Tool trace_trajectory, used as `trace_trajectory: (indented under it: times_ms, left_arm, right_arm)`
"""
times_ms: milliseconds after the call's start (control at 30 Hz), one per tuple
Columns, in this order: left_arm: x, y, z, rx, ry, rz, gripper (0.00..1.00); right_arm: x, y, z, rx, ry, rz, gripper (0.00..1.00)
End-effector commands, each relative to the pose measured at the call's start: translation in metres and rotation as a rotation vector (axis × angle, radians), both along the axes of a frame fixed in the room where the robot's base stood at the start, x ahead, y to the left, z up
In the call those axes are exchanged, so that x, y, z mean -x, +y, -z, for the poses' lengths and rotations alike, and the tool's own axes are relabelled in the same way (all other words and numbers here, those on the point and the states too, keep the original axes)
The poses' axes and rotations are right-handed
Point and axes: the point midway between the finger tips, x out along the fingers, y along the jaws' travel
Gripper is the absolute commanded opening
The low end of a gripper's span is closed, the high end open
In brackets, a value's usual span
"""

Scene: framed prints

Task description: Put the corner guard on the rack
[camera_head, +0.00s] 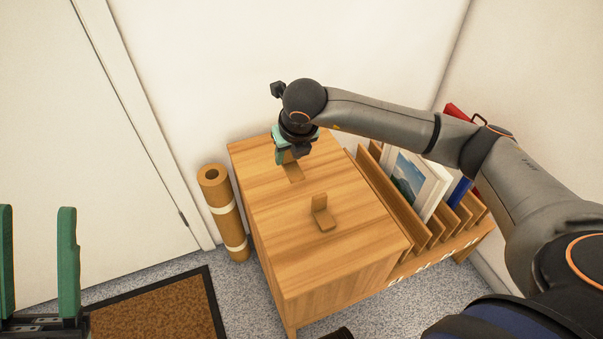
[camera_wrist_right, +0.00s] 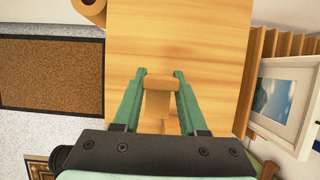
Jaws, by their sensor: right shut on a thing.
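A tan, L-shaped corner guard (camera_head: 293,172) is between the green fingers of my right gripper (camera_head: 286,158), over the far part of the wooden cabinet top (camera_head: 350,190). In the right wrist view my right gripper (camera_wrist_right: 158,76) is shut on this guard (camera_wrist_right: 158,98). I cannot tell if it touches the top. A second, similar corner guard (camera_head: 322,215) stands free on the cabinet top, nearer to me. The slotted wooden rack (camera_head: 407,222) is right of the cabinet. My left gripper (camera_head: 38,235) is open and empty at lower left.
A framed landscape print (camera_head: 409,180), a blue item (camera_head: 459,192) and a red item (camera_head: 484,190) stand in the rack. A brown roll with white bands (camera_head: 225,215) stands left of the cabinet. A brown doormat (camera_head: 160,310) lies on the floor.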

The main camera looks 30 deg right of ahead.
Motion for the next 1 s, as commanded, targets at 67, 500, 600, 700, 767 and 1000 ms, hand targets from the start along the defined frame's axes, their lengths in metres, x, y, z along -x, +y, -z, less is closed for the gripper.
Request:
trace_trajectory:
  times_ms: [67, 500, 600, 700, 767, 1000]
  left_arm:
    - [0.0, -0.001, 0.009, 0.004, 0.004, 0.006, 0.5]
    - [-0.001, -0.001, 0.02, 0.018, 0.015, 0.019, 0.5]
    - [-0.001, -0.001, 0.026, 0.023, 0.02, 0.023, 0.5]
    - [-0.001, -0.002, 0.028, 0.026, 0.025, 0.029, 0.5]
    - [-0.001, -0.003, 0.027, 0.025, 0.026, 0.031, 0.5]
    - [-0.001, -0.003, 0.029, 0.024, 0.026, 0.032, 0.5]
  right_arm:
    - [-0.004, -0.011, 0.022, 0.001, 0.006, 0.001, 0.0]
    - [-0.017, -0.038, 0.057, 0.001, 0.005, -0.001, 0.0]
    - [-0.016, -0.036, 0.075, 0.001, 0.007, -0.004, 0.0]
    - [-0.016, -0.036, 0.083, 0.0, 0.003, -0.004, 0.0]
    - [-0.016, -0.036, 0.083, 0.0, 0.002, -0.004, 0.0]
    - [-0.016, -0.036, 0.084, 0.0, 0.003, -0.004, 0.0]
